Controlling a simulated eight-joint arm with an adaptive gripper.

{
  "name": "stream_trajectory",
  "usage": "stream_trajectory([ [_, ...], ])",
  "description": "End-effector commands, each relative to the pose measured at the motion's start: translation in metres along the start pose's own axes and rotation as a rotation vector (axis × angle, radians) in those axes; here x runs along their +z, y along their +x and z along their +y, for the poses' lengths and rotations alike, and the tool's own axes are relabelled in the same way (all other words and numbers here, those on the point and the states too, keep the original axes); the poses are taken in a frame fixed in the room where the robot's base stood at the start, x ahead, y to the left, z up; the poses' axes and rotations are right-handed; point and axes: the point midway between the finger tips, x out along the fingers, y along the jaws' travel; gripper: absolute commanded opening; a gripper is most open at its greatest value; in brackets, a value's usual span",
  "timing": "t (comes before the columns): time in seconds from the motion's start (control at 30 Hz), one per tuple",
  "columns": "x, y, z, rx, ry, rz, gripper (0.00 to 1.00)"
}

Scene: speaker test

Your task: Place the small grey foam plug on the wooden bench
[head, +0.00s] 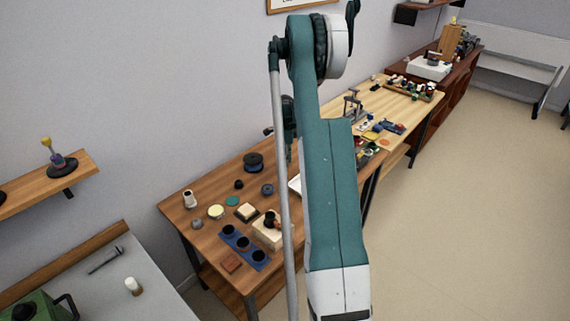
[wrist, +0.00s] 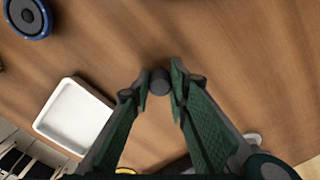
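The small grey foam plug (wrist: 159,82) shows in the wrist view between the two fingertips of my gripper (wrist: 160,80). Both fingertips appear to touch its sides, so the gripper looks shut on it. Below them is the brown wood top of the wooden bench (wrist: 250,60). I cannot tell whether the plug touches the wood or hangs above it. In the head view the brown bench (head: 222,186) stands against the wall, and my arm hides the gripper and the plug.
In the wrist view a white tray (wrist: 75,116) lies left of the plug and a blue-rimmed speaker part (wrist: 28,17) at upper left. The wood right of the plug is clear. In the head view a blue holder with black cups (head: 243,244) is near the front edge.

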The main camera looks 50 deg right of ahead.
Motion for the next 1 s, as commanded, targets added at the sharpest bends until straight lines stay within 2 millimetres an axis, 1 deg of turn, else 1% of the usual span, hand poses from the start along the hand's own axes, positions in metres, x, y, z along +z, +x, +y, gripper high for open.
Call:
stream_trajectory([
  [0.03,0.0000,0.0057,-0.0004,0.000,0.000,0.000,0.14],
  [0.13,0.0000,0.0109,-0.0002,0.000,0.000,0.000,0.14],
  [0.43,0.0000,0.0115,0.0000,0.000,0.000,0.000,0.14],
  [0.6,0.0000,0.0154,-0.0001,0.000,0.000,0.000,0.14],
  [0.63,0.0000,0.0146,0.0000,0.000,0.000,0.000,0.22],
  [0.7,0.0000,0.0143,0.0000,0.000,0.000,0.000,0.31],
  [0.73,0.0000,0.0142,0.0000,0.000,0.000,0.000,0.33],
  [1.0,0.0000,0.0141,-0.0001,0.000,0.000,0.000,0.33],
])
